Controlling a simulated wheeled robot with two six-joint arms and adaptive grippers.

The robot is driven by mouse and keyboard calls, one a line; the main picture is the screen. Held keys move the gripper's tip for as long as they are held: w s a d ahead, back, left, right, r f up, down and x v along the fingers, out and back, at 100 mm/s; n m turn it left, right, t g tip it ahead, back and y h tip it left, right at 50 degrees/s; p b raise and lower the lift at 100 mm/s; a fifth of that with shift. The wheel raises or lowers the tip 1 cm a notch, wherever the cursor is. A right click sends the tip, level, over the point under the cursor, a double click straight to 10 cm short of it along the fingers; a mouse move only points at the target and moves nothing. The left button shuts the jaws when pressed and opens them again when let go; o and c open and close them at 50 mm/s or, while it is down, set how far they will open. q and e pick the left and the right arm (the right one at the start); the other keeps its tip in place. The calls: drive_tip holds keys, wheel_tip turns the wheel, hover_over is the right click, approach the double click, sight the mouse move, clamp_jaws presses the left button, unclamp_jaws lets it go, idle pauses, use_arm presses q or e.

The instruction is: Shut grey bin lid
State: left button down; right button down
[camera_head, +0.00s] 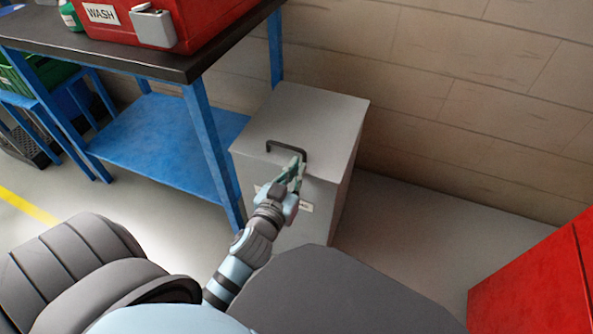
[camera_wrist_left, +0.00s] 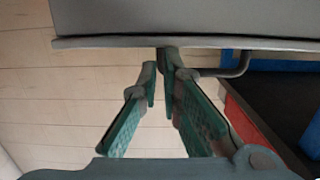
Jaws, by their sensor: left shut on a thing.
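The grey bin (camera_head: 343,199) stands on the floor beside the workbench, against the wall. Its flat grey lid (camera_head: 311,107) lies across the top and looks level; I see no clear gap under it. A dark bar handle (camera_head: 287,146) is fixed near the lid's front edge. My left gripper (camera_head: 297,164) is shut on the right end of this handle. In the left wrist view the green-padded fingers (camera_wrist_left: 160,68) close around one leg of the handle (camera_wrist_left: 236,70), beside the lid's edge (camera_wrist_left: 110,41). My right gripper is not in view.
A dark-topped blue workbench (camera_head: 130,60) with a red WASH box (camera_head: 185,22) stands left of the bin. A red cabinet (camera_head: 535,280) stands at the lower right. The floor (camera_head: 420,215) between bin and cabinet is clear.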

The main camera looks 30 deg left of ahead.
use_arm(q)
drive_tip(key=shift+s+a+f+g, duration=0.1)
drive_tip(key=shift+s+f+g, duration=0.05)
drive_tip(key=shift+f, duration=0.35)
drive_tip(key=shift+s+f+g, duration=0.1)
drive_tip(key=shift+f+g, duration=0.05)
drive_tip(key=shift+f, duration=0.3)
wheel_tip(320, 180, up, 12)
drive_tip(key=s+d+f+m+g+h, duration=0.25)
drive_tip(key=s+f+g, duration=0.95)
drive_tip(key=s+f, duration=1.05)
drive_tip(key=s+a+f+x, duration=0.1)
drive_tip(key=s+a+x, duration=0.15)
drive_tip(key=x, duration=1.25)
drive_tip(key=s+f, duration=0.8)
drive_tip(key=f, duration=0.5)
drive_tip(key=shift+a+g, duration=0.15)
drive_tip(key=shift+g, duration=0.25)
drive_tip(key=shift+n+y, duration=0.25)
